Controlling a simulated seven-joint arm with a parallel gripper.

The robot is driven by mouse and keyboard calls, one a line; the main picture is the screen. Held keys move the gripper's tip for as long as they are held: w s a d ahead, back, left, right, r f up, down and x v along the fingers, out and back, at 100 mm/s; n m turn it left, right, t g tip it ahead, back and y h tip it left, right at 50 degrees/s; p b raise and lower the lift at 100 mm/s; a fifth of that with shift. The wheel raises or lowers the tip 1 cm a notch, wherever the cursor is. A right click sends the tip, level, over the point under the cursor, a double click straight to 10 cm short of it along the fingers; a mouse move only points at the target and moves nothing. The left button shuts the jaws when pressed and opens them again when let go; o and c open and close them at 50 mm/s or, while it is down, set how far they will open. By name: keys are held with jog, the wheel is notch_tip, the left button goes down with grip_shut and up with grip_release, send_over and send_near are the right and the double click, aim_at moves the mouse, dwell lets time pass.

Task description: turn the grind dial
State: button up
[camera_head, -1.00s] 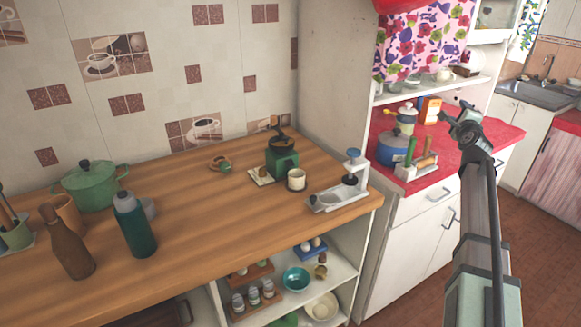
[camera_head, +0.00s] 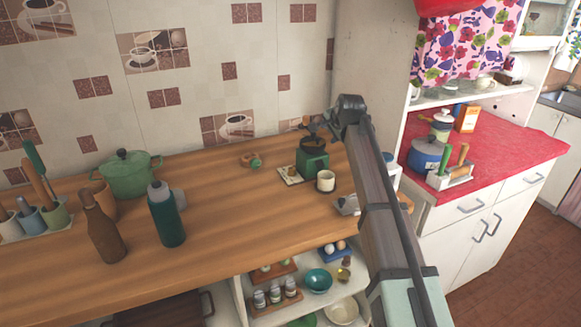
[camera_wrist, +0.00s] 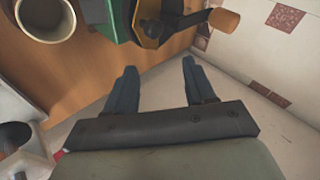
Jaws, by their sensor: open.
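The green coffee grinder (camera_head: 313,162) stands upright near the back right of the wooden counter. In the wrist view its green body (camera_wrist: 97,18) is cut off by the top edge, with a brass-coloured part (camera_wrist: 150,30) and a wooden knob (camera_wrist: 223,20). I cannot tell for certain which part is the grind dial. My gripper (camera_wrist: 160,70) is open and empty, its fingers pointing toward the grinder and apart from it in that view. In the head view my arm's end is beside the grinder's top, and the fingers are hard to make out.
A cream mug (camera_head: 325,183) stands just in front of the grinder. A white appliance (camera_head: 347,204) to the right is partly hidden by my arm. The wall (camera_head: 285,50) is close behind. Bottles and a green pot (camera_head: 130,176) stand left; the counter's middle is clear.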

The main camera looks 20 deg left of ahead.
aim_at(291, 168)
jog(key=s+a+n+h, duration=0.1)
jog(key=a, duration=0.2)
jog(key=s+a+f+g+h, duration=0.1)
jog(key=s+a, duration=0.1)
jog(key=s+a+n+g, duration=0.1)
jog(key=a, duration=0.2)
jog(key=shift+s+a+f+n+h, duration=0.2)
jog(key=shift+s+a+n+h, duration=0.1)
jog(key=shift+h, duration=0.1)
jog(key=s+a+n+g+h, duration=0.1)
jog(key=s+a+g+h, duration=0.15)
jog(key=s+a, duration=0.25)
jog(key=shift+t+h, duration=0.35)
jog(key=shift+t, duration=0.1)
jog(key=x, duration=1.3)
jog(key=shift+a+f, duration=0.1)
grip_shut()
